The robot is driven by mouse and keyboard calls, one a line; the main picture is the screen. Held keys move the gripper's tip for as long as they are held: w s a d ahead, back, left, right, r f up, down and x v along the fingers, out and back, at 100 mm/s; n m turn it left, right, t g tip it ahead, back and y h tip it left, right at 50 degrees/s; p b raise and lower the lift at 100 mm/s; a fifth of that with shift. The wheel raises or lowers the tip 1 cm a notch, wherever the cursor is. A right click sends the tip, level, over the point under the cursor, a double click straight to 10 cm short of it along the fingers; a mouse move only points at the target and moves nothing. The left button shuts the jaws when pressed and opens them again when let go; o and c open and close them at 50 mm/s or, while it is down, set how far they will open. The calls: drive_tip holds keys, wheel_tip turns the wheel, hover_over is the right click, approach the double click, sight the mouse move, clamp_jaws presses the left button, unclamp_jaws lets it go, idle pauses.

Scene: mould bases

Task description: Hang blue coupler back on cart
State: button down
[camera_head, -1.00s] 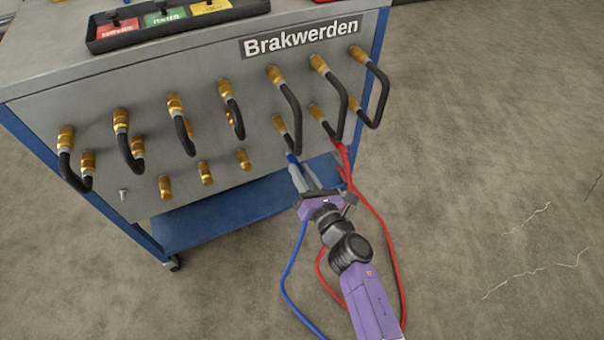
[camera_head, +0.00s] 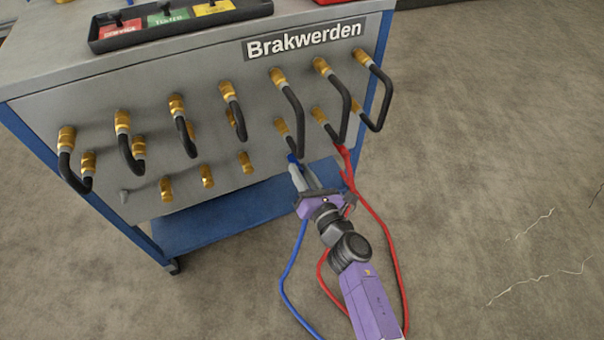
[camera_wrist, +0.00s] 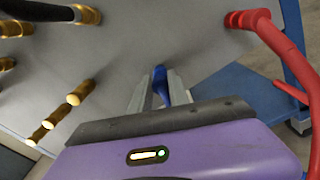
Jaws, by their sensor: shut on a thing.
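The blue coupler (camera_wrist: 160,84) is between the fingers of my gripper (camera_wrist: 153,90), seen in the wrist view. In the head view, my gripper (camera_head: 303,176) is shut on it near the lower right of the cart front, and a bit of the blue coupler (camera_head: 293,158) shows above the fingers. A blue hose (camera_head: 292,265) hangs down from there to the floor. The grey cart (camera_head: 235,65) has a blue frame. I cannot tell whether the coupler touches the cart's panel.
A red coupler (camera_wrist: 268,24) with its red hose (camera_head: 385,235) is close to the right of my gripper. Black hoses on brass fittings (camera_head: 278,76) stick out above. Several bare brass fittings (camera_head: 207,176) are to the left. A blue lower shelf (camera_head: 225,215) lies behind.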

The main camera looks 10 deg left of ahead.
drive_tip(key=c, duration=0.8)
unclamp_jaws()
drive_tip(key=shift+o, duration=0.2)
drive_tip(key=p+v, duration=0.3)
drive_tip(key=v, duration=0.4)
idle(0.3)
idle(0.5)
